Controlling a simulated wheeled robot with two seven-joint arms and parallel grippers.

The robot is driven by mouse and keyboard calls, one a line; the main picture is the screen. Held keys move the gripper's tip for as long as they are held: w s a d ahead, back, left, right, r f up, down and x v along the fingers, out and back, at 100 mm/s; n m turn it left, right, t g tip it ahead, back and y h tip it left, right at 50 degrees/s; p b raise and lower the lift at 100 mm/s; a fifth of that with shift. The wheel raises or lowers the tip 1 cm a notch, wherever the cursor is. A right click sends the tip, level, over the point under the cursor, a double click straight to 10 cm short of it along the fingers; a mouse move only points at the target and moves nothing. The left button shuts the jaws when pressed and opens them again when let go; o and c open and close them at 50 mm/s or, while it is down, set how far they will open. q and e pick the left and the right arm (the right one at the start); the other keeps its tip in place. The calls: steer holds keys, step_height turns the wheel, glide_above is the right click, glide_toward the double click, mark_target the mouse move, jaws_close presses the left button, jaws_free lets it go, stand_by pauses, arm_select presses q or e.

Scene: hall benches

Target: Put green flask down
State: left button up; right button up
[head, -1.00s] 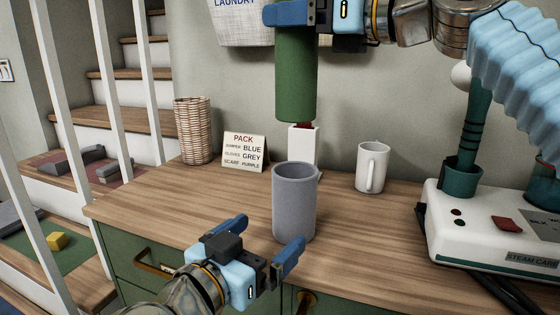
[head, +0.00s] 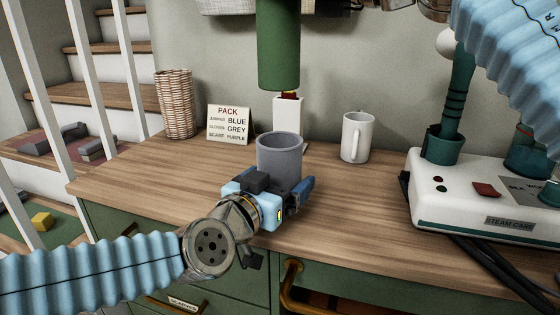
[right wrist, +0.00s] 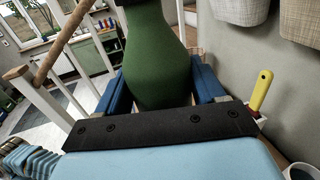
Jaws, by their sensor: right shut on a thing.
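The green flask (head: 278,45) hangs upright at the top of the head view, above the rear of the wooden bench top (head: 190,190); its upper part is cut off. In the right wrist view my right gripper (right wrist: 162,88) is shut on the flask (right wrist: 155,60), a blue finger on each side. A grey cup (head: 279,155) stands on the bench. My left gripper (head: 272,190) is right at the cup's near side and hides its lower part. One finger shows at the cup's right; whether the jaws grip it I cannot tell.
Behind the cup stands a white holder (head: 289,115); a yellow handle (right wrist: 262,90) rises there. A white mug (head: 357,138), a sign (head: 229,125) and a wicker basket (head: 175,104) stand along the back. A steam unit (head: 480,190) fills the right. The bench's front left is clear.

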arm_select(q)
steer(key=c, duration=0.6)
arm_select(e)
step_height(320, 180, down, 2)
steer(key=shift+d+f, duration=0.15)
steer(key=shift+f, duration=0.05)
step_height(320, 180, down, 18)
steer(key=shift+s, duration=0.1)
steer(key=o, duration=1.4)
steer(key=shift+f, duration=0.1)
